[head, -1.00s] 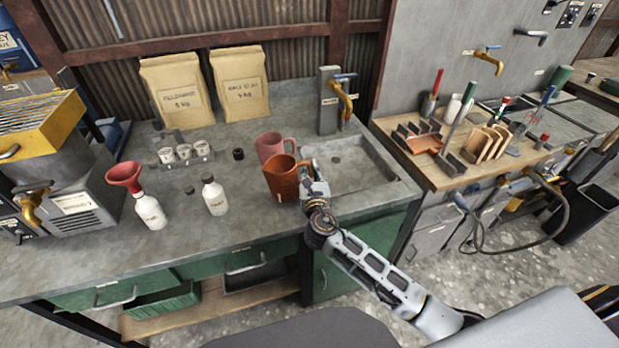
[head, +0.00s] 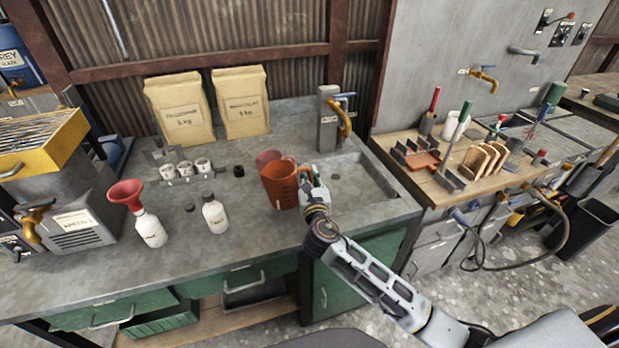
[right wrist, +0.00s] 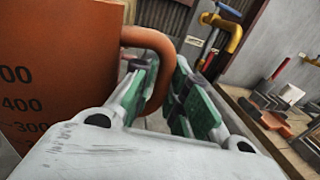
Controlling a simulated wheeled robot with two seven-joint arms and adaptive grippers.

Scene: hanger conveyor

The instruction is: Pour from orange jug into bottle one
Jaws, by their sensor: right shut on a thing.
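The orange jug (head: 279,186) is upright over the counter, in front of the sink's left edge, and appears slightly raised. My right gripper (head: 309,182) is shut on its handle from the right. In the right wrist view, the handle (right wrist: 150,42) passes between the green finger pads, and the jug wall (right wrist: 55,75) shows dark graduation marks. A white bottle (head: 151,232) with a red funnel (head: 126,194) in its neck stands left on the counter. A second white bottle (head: 215,216) with a dark cap stands to its right. Their labels are too small to read. My left gripper is out of view.
A pink jug (head: 266,157) stands close behind the orange jug, partly hidden. Small white cups (head: 185,170) and two paper bags (head: 241,103) are farther back. A grey machine (head: 75,230) stands left. Counter between the capped bottle and the orange jug is clear.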

